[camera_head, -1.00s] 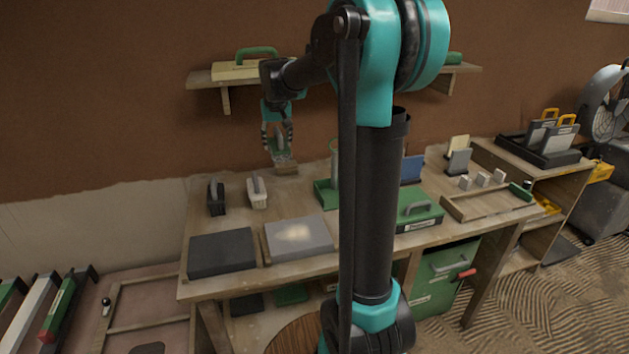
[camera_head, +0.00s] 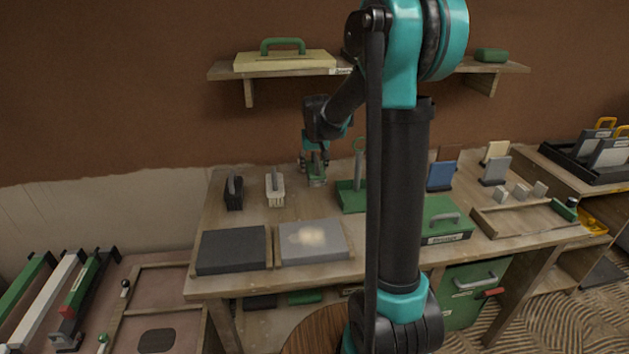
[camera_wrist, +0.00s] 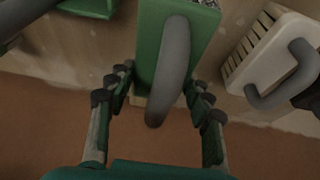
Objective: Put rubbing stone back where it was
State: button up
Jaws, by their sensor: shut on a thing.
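The rubbing stone (camera_wrist: 204,45) looks like a green block with a grey loop handle and a speckled grey end. My gripper (camera_wrist: 158,105) is shut on it, with its fingers on both sides of the handle in the wrist view. In the head view my gripper (camera_head: 315,163) points down over the back of the worktable (camera_head: 240,285), close to the wall. The stone (camera_head: 317,179) shows small beneath the fingers there. It is at or just above the tabletop; I cannot tell whether it touches.
A white-based handled tool (camera_head: 275,191) and a black one (camera_head: 234,194) stand left of my gripper. A green stand (camera_head: 352,198) with an upright post is close on the right. Grey and dark slabs lie in front. A shelf (camera_head: 222,74) hangs above.

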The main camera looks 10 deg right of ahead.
aim_at(315, 159)
jog(key=shift+f, duration=3.1)
jog(key=o, duration=1.6)
jog(key=shift+f, duration=0.1)
jog(key=shift+c, duration=0.2)
jog(key=v, duration=1.2)
jog(key=shift+s+a, duration=0.1)
